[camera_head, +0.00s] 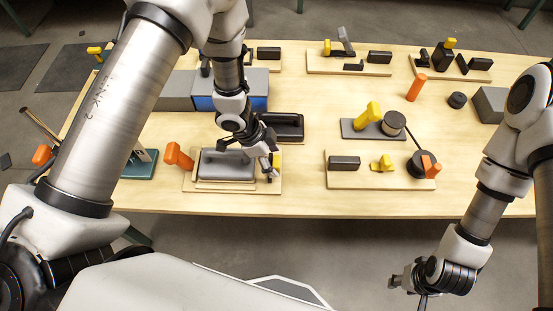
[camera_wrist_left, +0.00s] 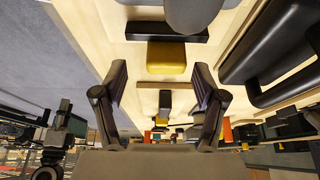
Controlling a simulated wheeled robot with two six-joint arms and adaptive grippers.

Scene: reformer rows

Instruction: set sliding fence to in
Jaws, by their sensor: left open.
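A pale wooden board (camera_head: 232,187) near the front edge of the table carries a grey rounded block (camera_head: 227,165). A small yellow piece (camera_head: 277,158) shows at the board's right end, partly hidden by my left gripper (camera_head: 270,170). I cannot tell for certain which part is the sliding fence. In the left wrist view a yellow block (camera_wrist_left: 167,58) lies beneath a dark bar (camera_wrist_left: 165,31). My left gripper's fingers (camera_wrist_left: 160,85) are spread, with the yellow block just beyond the space between them. My right gripper (camera_head: 408,284) hangs in front of the table, far from the board.
An orange handle (camera_head: 178,156) stands at the board's left end. A black tray (camera_head: 285,127) lies just behind the board. A board with a yellow knob (camera_head: 383,163) and a black dial is to the right. Bare tabletop (camera_head: 305,170) separates the two boards.

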